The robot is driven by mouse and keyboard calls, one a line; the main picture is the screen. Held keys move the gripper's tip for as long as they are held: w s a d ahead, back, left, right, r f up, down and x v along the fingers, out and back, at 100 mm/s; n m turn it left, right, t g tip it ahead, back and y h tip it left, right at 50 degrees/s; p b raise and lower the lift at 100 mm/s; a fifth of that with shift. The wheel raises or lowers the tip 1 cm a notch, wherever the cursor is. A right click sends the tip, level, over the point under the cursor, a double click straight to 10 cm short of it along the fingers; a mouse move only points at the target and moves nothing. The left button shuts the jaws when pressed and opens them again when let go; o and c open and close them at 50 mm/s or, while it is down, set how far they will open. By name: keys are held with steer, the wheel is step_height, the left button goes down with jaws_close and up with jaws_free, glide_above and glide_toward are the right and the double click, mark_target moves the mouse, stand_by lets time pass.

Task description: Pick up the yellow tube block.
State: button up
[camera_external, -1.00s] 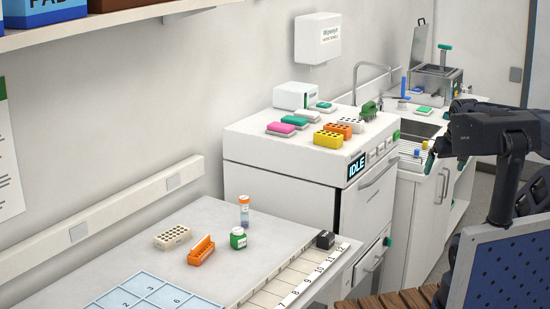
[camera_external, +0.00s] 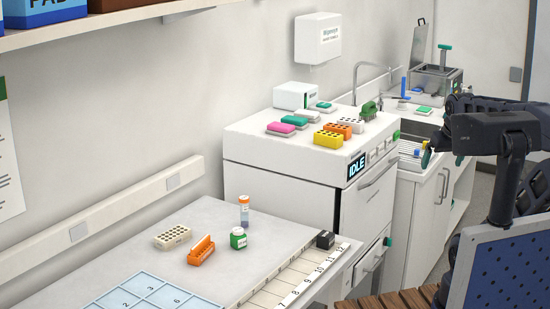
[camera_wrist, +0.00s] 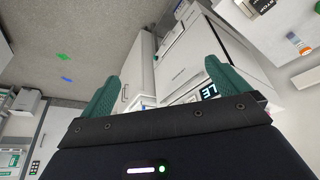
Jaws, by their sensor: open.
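The yellow tube block (camera_external: 328,139) sits on top of the white appliance, near its front edge, with holes in its upper face. An orange block (camera_external: 339,129) with holes is just behind it, and a white one (camera_external: 350,124) is behind that. My gripper (camera_wrist: 160,69) is open and empty, its two green fingers wide apart. In the external view its green fingertip (camera_external: 427,158) shows to the right of the appliance, well apart from the yellow block. I cannot make out the yellow block in the wrist view.
Pink (camera_external: 281,128) and teal (camera_external: 293,120) pieces lie left of the blocks on the appliance (camera_external: 280,155). A green object (camera_external: 369,109) stands at its right rear. The sink (camera_external: 424,130) is to the right. The lower bench (camera_external: 140,247) holds racks and bottles.

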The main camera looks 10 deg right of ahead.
steer(key=w+a+r+m+g, duration=0.1)
steer(key=w+a+r, duration=0.15)
steer(key=w, duration=0.25)
steer(key=w+a+r+m, duration=0.1)
steer(key=w+r, duration=0.2)
steer(key=w, duration=0.3)
steer(key=m+h, duration=0.3)
steer(key=m, duration=0.4)
glide_toward(328, 134)
steer(key=shift+g, duration=0.3)
steer(key=x, duration=1)
steer(key=shift+w+d+f, duration=0.15)
steer(key=shift+w+f, duration=0.1)
steer(key=shift+w, duration=0.15)
steer(key=c, duration=0.9)
steer(key=shift+o, duration=0.2)
steer(key=shift+r, duration=0.1)
